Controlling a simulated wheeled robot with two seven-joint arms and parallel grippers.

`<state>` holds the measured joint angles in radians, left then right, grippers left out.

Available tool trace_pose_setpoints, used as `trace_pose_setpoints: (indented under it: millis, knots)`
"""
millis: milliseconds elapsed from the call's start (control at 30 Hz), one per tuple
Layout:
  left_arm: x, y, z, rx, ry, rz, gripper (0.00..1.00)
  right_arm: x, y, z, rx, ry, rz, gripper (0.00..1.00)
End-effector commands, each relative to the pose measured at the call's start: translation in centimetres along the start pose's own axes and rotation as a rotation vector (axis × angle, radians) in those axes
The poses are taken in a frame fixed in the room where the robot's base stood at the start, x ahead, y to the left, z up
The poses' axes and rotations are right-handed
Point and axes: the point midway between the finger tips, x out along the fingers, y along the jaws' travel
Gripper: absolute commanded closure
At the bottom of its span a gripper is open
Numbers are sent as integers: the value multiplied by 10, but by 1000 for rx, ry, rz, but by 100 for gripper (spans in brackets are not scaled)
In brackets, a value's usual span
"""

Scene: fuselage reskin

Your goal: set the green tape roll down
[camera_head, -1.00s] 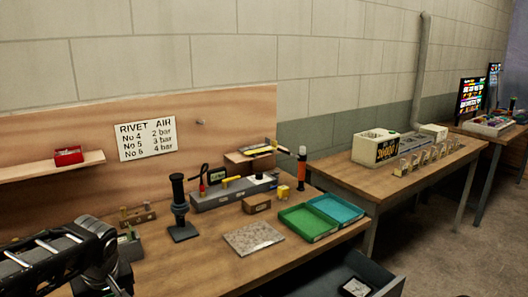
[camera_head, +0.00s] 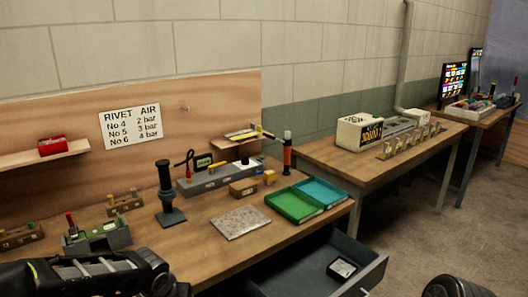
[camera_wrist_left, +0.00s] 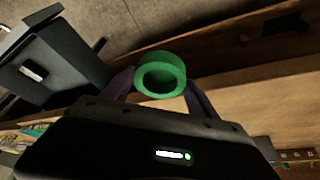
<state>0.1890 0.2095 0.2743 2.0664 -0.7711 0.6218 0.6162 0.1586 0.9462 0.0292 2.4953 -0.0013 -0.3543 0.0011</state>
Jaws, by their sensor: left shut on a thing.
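The green tape roll (camera_wrist_left: 160,75) shows in the left wrist view as a thick ring with its hole facing the camera. My left gripper (camera_wrist_left: 160,88) is shut on it, with a dark finger on each side. In that view the roll appears in front of the bench's front edge; its height cannot be told. In the head view my left arm comes in at the bottom left, and its fingers and the roll are out of sight. My right gripper is not recognisable in either view.
The wooden bench (camera_head: 208,258) has clear wood near its front. A stone-like plate (camera_head: 240,222), a green tray (camera_head: 293,205), a teal tray (camera_head: 322,192) and a black stand (camera_head: 167,195) are on it. An open drawer (camera_head: 370,277) juts out, holding a small dark box (camera_head: 342,269).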

Motion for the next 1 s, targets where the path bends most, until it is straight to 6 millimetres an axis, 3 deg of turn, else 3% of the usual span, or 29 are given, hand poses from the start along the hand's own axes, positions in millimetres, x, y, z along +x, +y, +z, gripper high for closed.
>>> trace_pose_setpoints:
  millis: [167, 567, 767, 867, 1000]
  knots:
    - [6, 18, 5, 34, 1, 14, 72, 0, 0, 0, 0, 0, 0, 64]
    - [6, 10, 5, 19, 1, 7, 72, -1, 0, 0, 0, 0, 0, 64]
    - [-1, -30, -3, -64, 2, -28, 72, -6, -2, 0, 0, -1, 0, 64]
    - [-10, -63, -13, -139, 4, -59, 72, -8, -3, 1, -1, -1, 1, 64]
    - [-30, -122, -25, -271, 5, -114, 72, -12, -5, 1, 0, -2, 1, 64]
